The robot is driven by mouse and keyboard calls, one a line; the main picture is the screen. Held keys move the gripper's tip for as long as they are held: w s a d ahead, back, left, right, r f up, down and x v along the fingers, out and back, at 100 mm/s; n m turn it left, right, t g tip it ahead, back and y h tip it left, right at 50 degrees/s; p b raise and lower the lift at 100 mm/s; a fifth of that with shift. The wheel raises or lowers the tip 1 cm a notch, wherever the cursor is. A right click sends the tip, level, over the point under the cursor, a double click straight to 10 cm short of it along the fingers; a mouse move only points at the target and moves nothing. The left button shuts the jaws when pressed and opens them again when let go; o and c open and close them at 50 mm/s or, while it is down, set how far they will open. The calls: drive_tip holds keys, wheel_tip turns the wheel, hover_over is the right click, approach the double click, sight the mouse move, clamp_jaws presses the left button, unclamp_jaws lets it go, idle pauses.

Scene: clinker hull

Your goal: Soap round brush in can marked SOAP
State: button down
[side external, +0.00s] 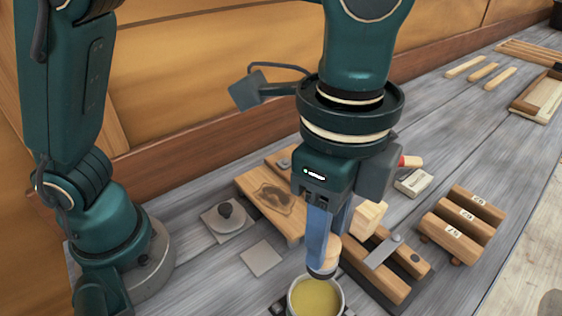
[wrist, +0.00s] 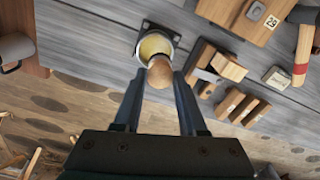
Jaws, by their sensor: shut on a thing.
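The round brush has a pale wooden body (side external: 329,254) and a dark lower edge. It sits between the blue fingers of my gripper (side external: 325,250), which are shut on it. The can (side external: 340,290) is grey, with yellow contents, at the bottom edge of the side view. The brush's lower end overlaps the can's far rim there; whether it touches the contents cannot be told. In the wrist view, the brush's rounded wooden end (wrist: 160,73) lies between the fingertips (wrist: 158,76) and covers the near edge of the can (wrist: 174,38). The bristles and any SOAP marking are hidden.
Wooden clamp-like blocks (side external: 385,275) stand close right of the can, with a numbered block rack (side external: 464,225) beyond. A wooden board (side external: 268,200), a grey plate with a knob (side external: 227,218) and a flat grey square (side external: 261,258) lie to the left. The front-right planks are clear.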

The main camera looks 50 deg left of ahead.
sight(320, 278)
drive_tip(key=shift+s+d+f, duration=0.35)
drive_tip(key=shift+s+f, duration=0.05)
drive_tip(key=shift+f, duration=2.85)
drive_tip(key=shift+f, duration=0.6)
drive_tip(key=shift+r, duration=3.6)
